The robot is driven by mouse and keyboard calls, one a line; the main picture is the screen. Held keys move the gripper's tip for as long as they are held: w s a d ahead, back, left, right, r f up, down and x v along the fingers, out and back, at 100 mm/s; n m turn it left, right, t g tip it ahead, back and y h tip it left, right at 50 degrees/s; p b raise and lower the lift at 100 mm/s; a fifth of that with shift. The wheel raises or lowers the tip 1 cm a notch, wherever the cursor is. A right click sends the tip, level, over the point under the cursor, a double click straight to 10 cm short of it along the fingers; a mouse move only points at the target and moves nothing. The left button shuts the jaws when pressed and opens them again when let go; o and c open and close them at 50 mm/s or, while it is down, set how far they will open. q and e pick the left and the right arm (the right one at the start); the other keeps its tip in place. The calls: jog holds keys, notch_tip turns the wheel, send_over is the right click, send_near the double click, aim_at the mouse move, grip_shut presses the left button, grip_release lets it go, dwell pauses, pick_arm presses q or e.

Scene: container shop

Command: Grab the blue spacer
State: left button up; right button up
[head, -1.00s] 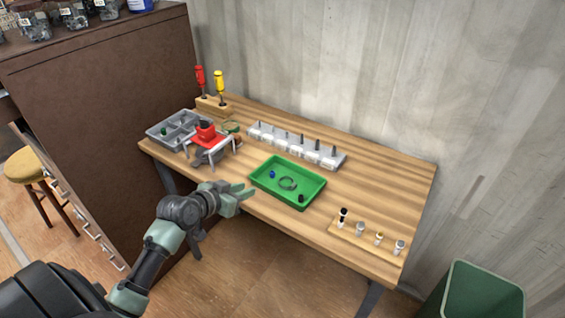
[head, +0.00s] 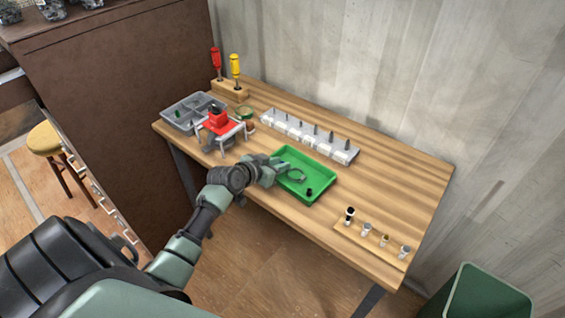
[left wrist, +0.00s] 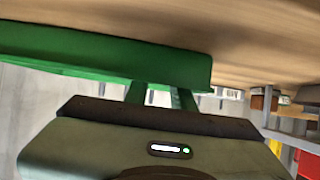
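The blue spacer does not show in either view now; my left gripper covers the left part of the green tray (head: 315,165) in the head view. My left gripper (head: 278,170) is at the tray's left end, its fingertips at or just over the rim. In the left wrist view its two fingers (left wrist: 160,94) stand apart with a gap between them, and their tips are hidden by the green tray wall (left wrist: 110,60). I see nothing held. My right gripper is not in view.
The tray also holds a ring (head: 297,175) and a small black part (head: 309,191). A red-topped fixture (head: 219,122) and grey compartment box (head: 181,112) stand left. A white holder row (head: 308,137) is behind the tray, a wooden peg strip (head: 372,241) right. Clear wood lies right of the tray.

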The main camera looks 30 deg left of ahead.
pick_arm(q)
jog(key=shift+w+f, duration=0.2)
jog(key=shift+w, duration=0.05)
grip_shut()
jog(key=shift+s+r, duration=0.1)
